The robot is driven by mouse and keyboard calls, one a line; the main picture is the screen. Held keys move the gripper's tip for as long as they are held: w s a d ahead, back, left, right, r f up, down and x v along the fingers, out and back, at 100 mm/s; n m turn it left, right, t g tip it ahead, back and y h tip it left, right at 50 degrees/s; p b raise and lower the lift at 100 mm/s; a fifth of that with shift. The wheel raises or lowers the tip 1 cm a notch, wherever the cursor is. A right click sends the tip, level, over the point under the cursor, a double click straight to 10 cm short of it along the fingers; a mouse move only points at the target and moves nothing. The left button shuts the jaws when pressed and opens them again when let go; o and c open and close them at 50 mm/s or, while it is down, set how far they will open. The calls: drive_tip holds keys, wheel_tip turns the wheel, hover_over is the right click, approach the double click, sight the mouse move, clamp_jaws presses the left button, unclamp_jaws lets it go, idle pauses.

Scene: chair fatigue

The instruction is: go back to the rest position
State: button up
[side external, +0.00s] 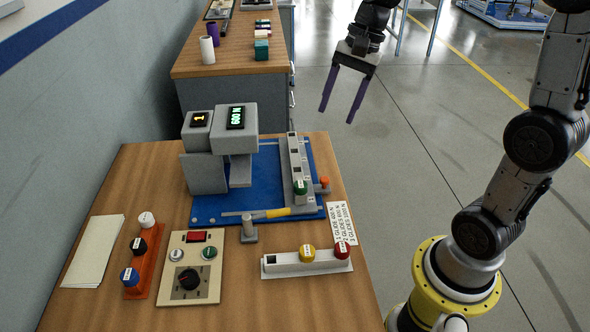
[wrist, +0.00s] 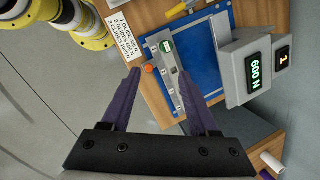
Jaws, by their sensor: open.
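My gripper (side external: 342,95) is open and empty, with its two purple fingers pointing down. In the side external view it is in the air beyond the right edge of the wooden table, above the floor. In the wrist view the gripper (wrist: 160,98) spans both sides of a grey slotted rail. That rail (side external: 297,160) stands on a blue base plate (side external: 262,172) and holds a green-topped piece (side external: 300,188) near its front end. The grey machine beside it has displays reading 600 N (side external: 236,117) and 1 (side external: 200,118).
A control panel (side external: 190,268) with a black knob, an orange rack (side external: 143,262) with several round pieces, and a white rail (side external: 305,262) with yellow and red pieces stand at the front. A second table (side external: 235,60) is behind. The floor on the right is open.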

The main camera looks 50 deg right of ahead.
drive_tip(key=s+a+n+t+h, duration=0.1)
drive_tip(key=s+a+n+t, duration=0.1)
drive_tip(key=s+n, duration=0.5)
drive_tip(key=s+a+n+t+h, duration=0.2)
drive_tip(key=s+n, duration=0.5)
drive_tip(key=s, duration=0.3)
drive_tip(key=shift+a+f, duration=0.25)
idle(0.6)
